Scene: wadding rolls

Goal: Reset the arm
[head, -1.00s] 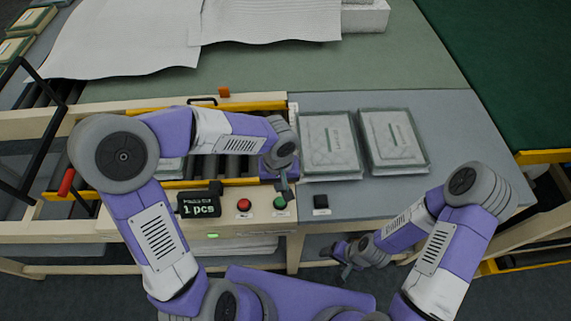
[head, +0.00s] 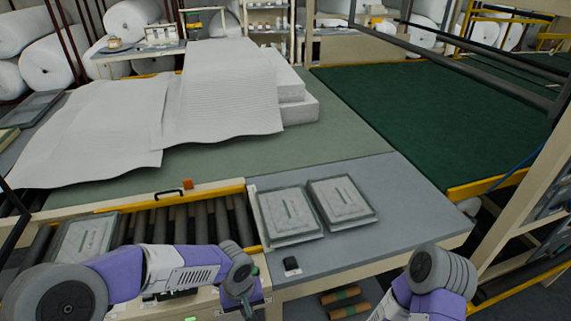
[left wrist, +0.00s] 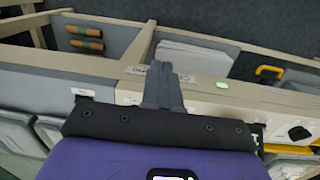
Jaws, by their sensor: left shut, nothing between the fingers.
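My left arm reaches in from the lower left of the head view, and its gripper (head: 247,306) hangs at the bottom edge, over the front edge of the bench. In the left wrist view the two fingers (left wrist: 162,86) lie together, shut and empty, with the bench's front beam beyond them. Only the elbow part of my right arm (head: 433,285) shows at the lower right of the head view. My right gripper is hidden below the frame.
Two wrapped packs (head: 288,213) and (head: 342,199) lie on the grey table (head: 400,220). Another pack (head: 86,238) sits on the rollers (head: 205,222). A small black box (head: 291,265) is near the table's front edge. White wadding sheets (head: 110,120) lie behind.

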